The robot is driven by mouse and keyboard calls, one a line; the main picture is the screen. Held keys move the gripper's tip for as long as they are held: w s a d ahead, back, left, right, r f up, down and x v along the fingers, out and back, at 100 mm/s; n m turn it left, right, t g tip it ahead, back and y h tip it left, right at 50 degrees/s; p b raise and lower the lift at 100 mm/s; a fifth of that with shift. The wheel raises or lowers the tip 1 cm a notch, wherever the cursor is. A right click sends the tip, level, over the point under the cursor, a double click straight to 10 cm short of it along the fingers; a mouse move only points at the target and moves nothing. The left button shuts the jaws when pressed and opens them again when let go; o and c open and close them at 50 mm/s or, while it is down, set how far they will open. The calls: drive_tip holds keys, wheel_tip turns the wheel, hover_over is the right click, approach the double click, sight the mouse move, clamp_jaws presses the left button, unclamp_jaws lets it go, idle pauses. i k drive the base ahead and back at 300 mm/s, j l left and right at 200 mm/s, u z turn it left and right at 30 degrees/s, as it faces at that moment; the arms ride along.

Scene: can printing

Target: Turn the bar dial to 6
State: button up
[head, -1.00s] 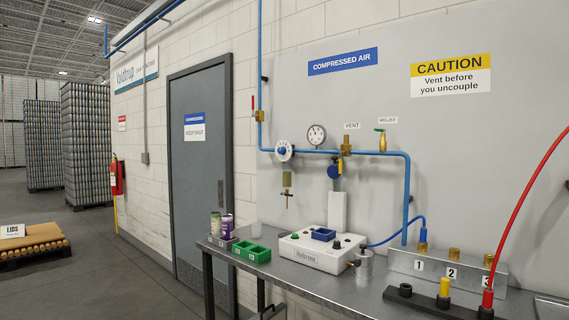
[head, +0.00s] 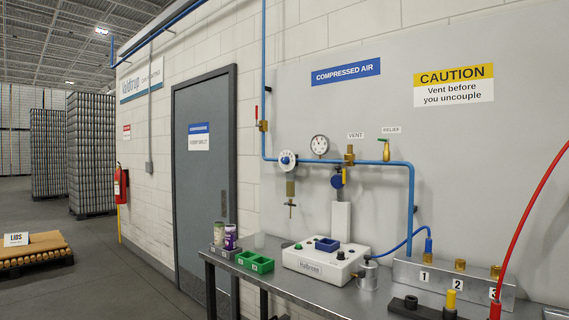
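The likely bar dial is a round white dial with a blue centre (head: 288,160) on the blue air pipe, left of the pressure gauge. Its numbers are too small to read. The round gauge (head: 319,145) has a white face and a dark needle; its reading cannot be made out. My gripper is not in view, and nothing touches the dial.
The metal bench (head: 330,291) below holds a white Halbrown device (head: 326,262), green bins (head: 255,262), cans (head: 230,237) and numbered couplings (head: 460,265). A red hose (head: 530,205) curves at right. The grey door (head: 205,170) and open floor (head: 100,265) are left.

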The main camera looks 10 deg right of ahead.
sight(286, 160)
drive_tip(key=i+j, duration=0.15)
drive_tip(key=i, duration=0.35)
drive_tip(key=i+j, duration=0.15)
drive_tip(key=i, duration=0.35)
drive_tip(key=u, duration=0.05)
